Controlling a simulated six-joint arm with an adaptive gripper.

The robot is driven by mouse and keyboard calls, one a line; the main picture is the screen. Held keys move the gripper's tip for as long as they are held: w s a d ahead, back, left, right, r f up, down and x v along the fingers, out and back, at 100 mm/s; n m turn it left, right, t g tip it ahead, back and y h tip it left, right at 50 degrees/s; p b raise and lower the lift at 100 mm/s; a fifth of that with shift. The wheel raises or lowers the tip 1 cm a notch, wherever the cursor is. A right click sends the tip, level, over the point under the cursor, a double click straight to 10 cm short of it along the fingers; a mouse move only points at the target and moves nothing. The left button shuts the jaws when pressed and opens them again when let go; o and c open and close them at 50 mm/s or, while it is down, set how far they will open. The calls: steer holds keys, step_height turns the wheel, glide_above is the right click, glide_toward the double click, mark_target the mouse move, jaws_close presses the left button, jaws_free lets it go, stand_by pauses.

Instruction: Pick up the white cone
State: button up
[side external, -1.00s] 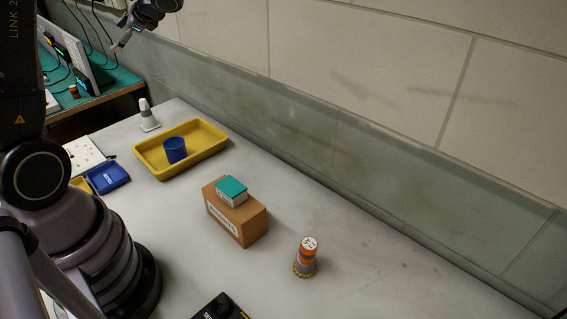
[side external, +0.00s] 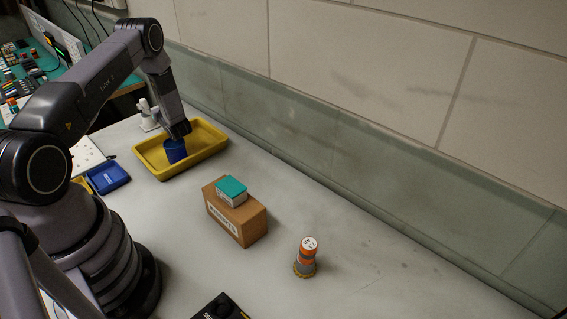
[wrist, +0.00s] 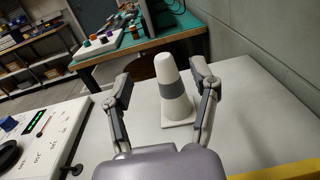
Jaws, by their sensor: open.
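The white cone (wrist: 168,79) with a grey band and square base stands upright on the pale bench, ahead of my gripper in the wrist view. My gripper (wrist: 164,84) is open, with one finger on each side of the cone in that picture. The cone's base lies beyond the fingers, and I cannot tell whether the tips are level with its body. In the side view the cone (side external: 145,113) stands past the far end of the yellow tray, partly obscured near my wrist.
The yellow tray (side external: 215,151) holds a blue cup (side external: 175,154), with my wrist just above it in the picture. A white panel (wrist: 40,145) lies left of the cone. A cardboard box (side external: 236,218) and an orange-grey stack (side external: 306,258) stand farther right. The wall runs behind.

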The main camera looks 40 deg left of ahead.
mark_target(144, 102)
steer(key=a, duration=0.2)
steer(key=a+f, duration=0.1)
steer(key=a, duration=0.4)
steer(key=shift+w+a+f, duration=0.2)
steer(key=shift+a+f, duration=0.05)
steer(key=shift+f, duration=0.15)
steer(key=shift+c, duration=0.2)
jaws_close()
